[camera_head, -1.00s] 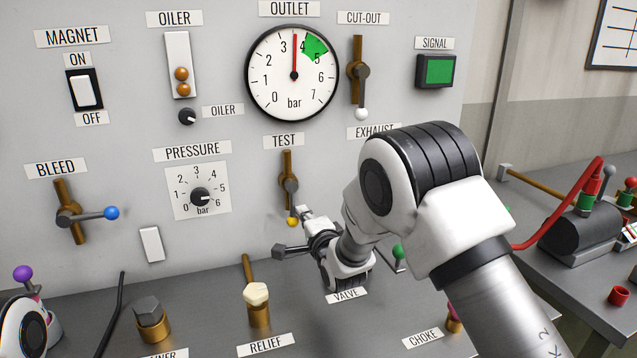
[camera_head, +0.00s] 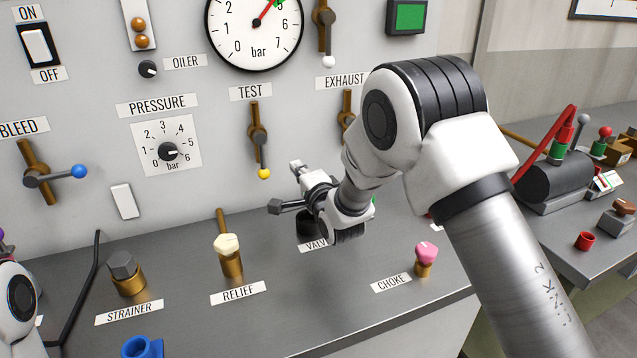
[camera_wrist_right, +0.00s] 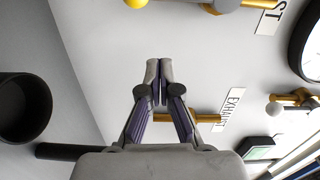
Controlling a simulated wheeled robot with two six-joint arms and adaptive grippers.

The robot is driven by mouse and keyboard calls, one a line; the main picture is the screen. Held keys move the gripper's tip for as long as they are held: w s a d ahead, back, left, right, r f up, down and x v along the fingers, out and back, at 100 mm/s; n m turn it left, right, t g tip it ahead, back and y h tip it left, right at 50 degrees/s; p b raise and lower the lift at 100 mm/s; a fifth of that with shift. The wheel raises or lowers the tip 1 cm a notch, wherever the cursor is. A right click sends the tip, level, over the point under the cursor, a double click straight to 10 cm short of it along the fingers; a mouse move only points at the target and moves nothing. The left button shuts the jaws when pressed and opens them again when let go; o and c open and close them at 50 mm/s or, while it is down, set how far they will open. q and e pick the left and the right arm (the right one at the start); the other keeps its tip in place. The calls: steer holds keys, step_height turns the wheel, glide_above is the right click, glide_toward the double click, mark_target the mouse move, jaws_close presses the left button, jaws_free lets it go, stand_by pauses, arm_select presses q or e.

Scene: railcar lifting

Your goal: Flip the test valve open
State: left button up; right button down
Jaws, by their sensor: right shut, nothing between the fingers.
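The test valve (camera_head: 258,138) is on the grey panel under the TEST label. Its lever hangs down along the upright brass pipe and ends in a yellow knob (camera_head: 264,173). My right gripper (camera_head: 297,168) is shut and empty, to the right of the yellow knob and apart from it. In the right wrist view its two fingertips (camera_wrist_right: 160,70) meet, and the yellow knob (camera_wrist_right: 136,3) is cut by the top edge. My left gripper is out of view.
The exhaust valve (camera_head: 347,108) is partly hidden behind my right arm. The relief valve (camera_head: 229,262), strainer (camera_head: 127,278) and choke knob (camera_head: 426,254) stand on the bench below. The bleed valve (camera_head: 40,172) with its blue knob is at left. The outlet gauge (camera_head: 240,25) is above.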

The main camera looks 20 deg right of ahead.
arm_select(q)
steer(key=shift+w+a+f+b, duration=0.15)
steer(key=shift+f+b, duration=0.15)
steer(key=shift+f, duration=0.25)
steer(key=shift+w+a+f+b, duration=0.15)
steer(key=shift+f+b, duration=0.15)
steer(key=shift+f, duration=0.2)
arm_select(e)
steer(key=s, duration=0.7)
steer(key=shift+s, duration=0.25)
